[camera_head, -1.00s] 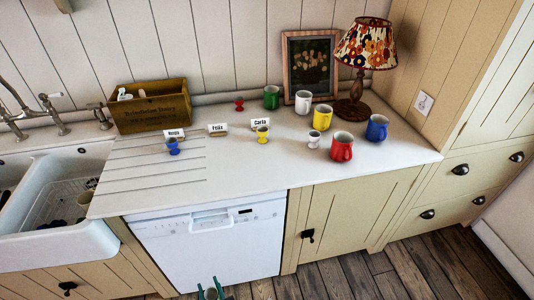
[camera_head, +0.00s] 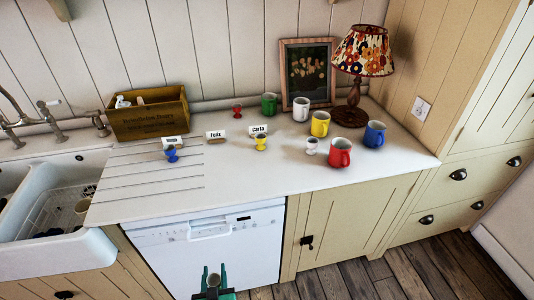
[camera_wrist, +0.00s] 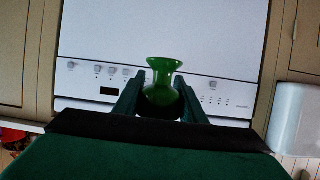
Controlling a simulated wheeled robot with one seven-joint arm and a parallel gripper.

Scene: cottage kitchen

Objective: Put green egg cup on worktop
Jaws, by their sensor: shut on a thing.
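My gripper (camera_head: 214,277) is at the bottom of the head view, in front of the white dishwasher and below the worktop edge. In the wrist view, my gripper (camera_wrist: 160,102) is shut on the green egg cup (camera_wrist: 164,68), which stands between the two fingers with its rim showing above them. In the head view the cup is hard to make out. The worktop (camera_head: 245,178) carries a blue egg cup (camera_head: 171,154), a yellow egg cup (camera_head: 261,142), a white egg cup (camera_head: 311,146) and a red egg cup (camera_head: 237,111). Name cards stand near the blue and yellow cups, with the Felix card (camera_head: 215,135) between them.
Red (camera_head: 340,153), blue (camera_head: 375,134), yellow (camera_head: 320,124), white (camera_head: 301,109) and green (camera_head: 269,104) mugs stand at the right. A lamp (camera_head: 362,55), a picture (camera_head: 307,72) and a wooden box (camera_head: 148,113) stand behind. The sink (camera_head: 60,255) is left. The front middle of the worktop is clear.

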